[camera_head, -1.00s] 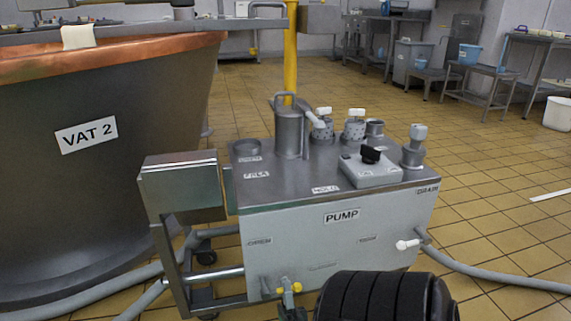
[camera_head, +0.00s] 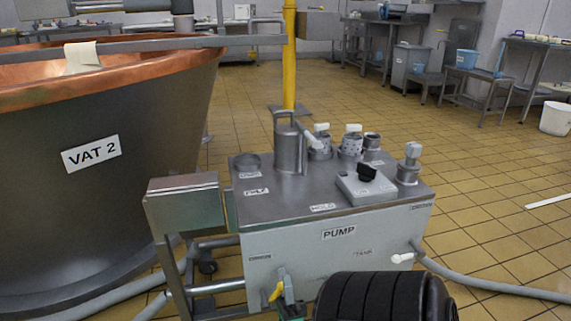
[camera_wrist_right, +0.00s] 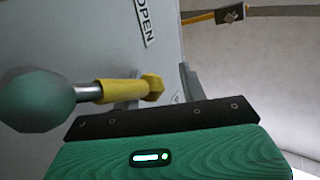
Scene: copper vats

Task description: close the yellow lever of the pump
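The grey pump (camera_head: 338,233) stands on the floor in the middle of the head view. Its yellow lever (camera_head: 277,291) is low on the front face and looks tilted. My right gripper (camera_head: 290,307) is right at the lever, at the bottom of the head view, partly hidden. The right wrist view shows the yellow lever part (camera_wrist_right: 120,91) on a metal rod, beside the pump wall with an OPEN label (camera_wrist_right: 146,22). The green gripper part (camera_wrist_right: 170,155) lies close beside it. Contact and finger opening are unclear. My left gripper is not in view.
A copper-rimmed vat labelled VAT 2 (camera_head: 91,153) stands to the left. Hoses (camera_head: 485,284) run along the floor on both sides of the pump. A grey box (camera_head: 186,203) on a frame adjoins the pump's left side. The tiled floor to the right is mostly open.

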